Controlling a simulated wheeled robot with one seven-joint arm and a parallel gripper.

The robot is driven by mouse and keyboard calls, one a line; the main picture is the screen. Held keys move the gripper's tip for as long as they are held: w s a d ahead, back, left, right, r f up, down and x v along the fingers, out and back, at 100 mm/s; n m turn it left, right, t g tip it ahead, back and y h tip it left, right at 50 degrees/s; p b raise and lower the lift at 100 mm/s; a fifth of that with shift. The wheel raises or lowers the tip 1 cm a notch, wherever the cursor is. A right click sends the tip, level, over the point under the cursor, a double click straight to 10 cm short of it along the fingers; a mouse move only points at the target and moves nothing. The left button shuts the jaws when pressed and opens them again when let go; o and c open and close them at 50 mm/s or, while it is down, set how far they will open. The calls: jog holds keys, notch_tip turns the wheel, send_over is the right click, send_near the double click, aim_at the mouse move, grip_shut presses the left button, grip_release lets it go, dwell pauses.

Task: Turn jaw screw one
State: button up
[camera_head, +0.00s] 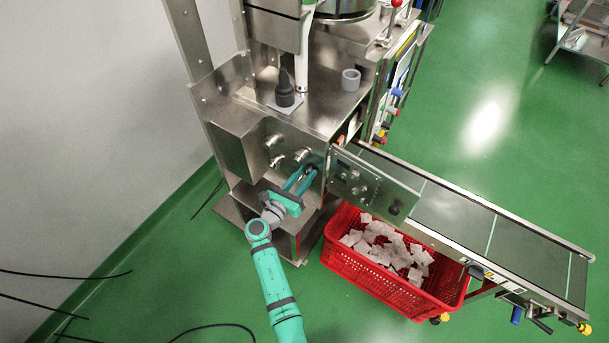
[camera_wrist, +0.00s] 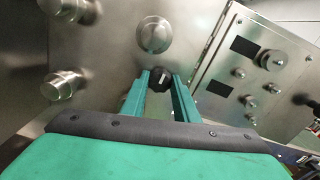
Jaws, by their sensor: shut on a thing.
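My gripper (camera_head: 301,180) reaches the front panel of the steel packing machine (camera_head: 317,120). In the wrist view my gripper (camera_wrist: 160,82) has its two teal fingers closed on a small dark knob (camera_wrist: 158,66), the jaw screw as far as I can tell. The fingers sit on either side of the knob. In the head view the knob is mostly hidden by the fingers. A round steel boss (camera_wrist: 154,33) sits just above the knob. Two more steel knobs, an upper one (camera_wrist: 66,6) and a lower one (camera_wrist: 60,86), stand to the left.
A hinged control panel (camera_head: 370,182) with dials stands close to the right of my gripper. A red crate (camera_head: 395,288) of teabags lies below it, under the conveyor (camera_head: 470,220). A dark bottle-shaped part (camera_head: 284,92) and a grey ring (camera_head: 350,79) stand on the machine's ledge.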

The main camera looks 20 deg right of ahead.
jog(key=m, duration=0.4)
jog(key=shift+m, duration=0.3)
jog(key=m, duration=0.4)
jog(key=shift+m, duration=0.3)
jog(key=m, duration=0.3)
jog(key=shift+d+m, duration=0.1)
jog(key=shift+m, duration=0.2)
jog(key=shift+a+m, duration=0.2)
jog(key=shift+m, duration=0.7)
jog(key=m, duration=0.3)
jog(key=shift+d+m, duration=0.1)
jog(key=shift+m, duration=0.2)
jog(key=m, duration=0.4)
jog(key=shift+s+d+m, duration=0.1)
jog(key=shift+m, duration=0.2)
jog(key=m, duration=0.4)
jog(key=shift+m, duration=0.3)
jog(key=m, duration=0.4)
jog(key=shift+f, duration=0.1)
jog(key=shift+m, duration=2.1)
